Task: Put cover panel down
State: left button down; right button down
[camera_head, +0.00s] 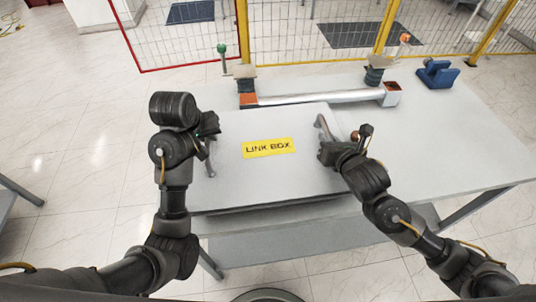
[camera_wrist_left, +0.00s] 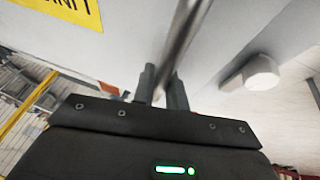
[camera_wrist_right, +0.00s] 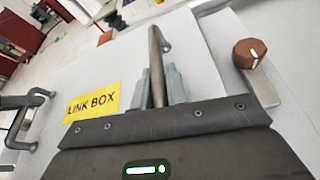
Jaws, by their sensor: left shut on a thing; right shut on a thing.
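The cover panel (camera_head: 265,180) is a flat light-grey plate with a yellow "LINK BOX" label (camera_head: 268,148) and a metal handle near each side. It lies roughly level over the front left part of the table; whether it touches the tabletop cannot be told. My left gripper (camera_head: 209,150) is shut on the left handle, whose bar runs between the fingers in the left wrist view (camera_wrist_left: 182,35). My right gripper (camera_head: 326,148) is shut on the right handle (camera_head: 322,125), which also shows between the fingers in the right wrist view (camera_wrist_right: 156,65).
Behind the panel on the grey table (camera_head: 465,150) lies a long silver tube (camera_head: 315,97) with orange ends and dark green posts. The right tabletop is clear. A yellow-framed mesh fence (camera_head: 290,35) stands behind.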

pick_arm(q)
jog(key=shift+f+b, duration=0.5)
jog(key=shift+f, duration=0.2)
pick_arm(e)
jog(key=shift+w+f, duration=0.1)
jog(key=shift+f, duration=0.55)
pick_arm(q)
jog(key=c, duration=1.9)
grip_release()
jog(key=shift+f, duration=0.2)
pick_arm(e)
jog(key=c, duration=1.8)
grip_release()
jog(key=shift+f, duration=0.25)
jog(key=shift+c, duration=0.2)
pick_arm(q)
jog(key=o, duration=0.5)
jog(key=shift+s+r, duration=0.1)
jog(key=shift+r, duration=0.1)
pick_arm(e)
jog(key=o, duration=0.5)
jog(key=shift+r, duration=0.15)
jog(key=shift+c, duration=0.2)
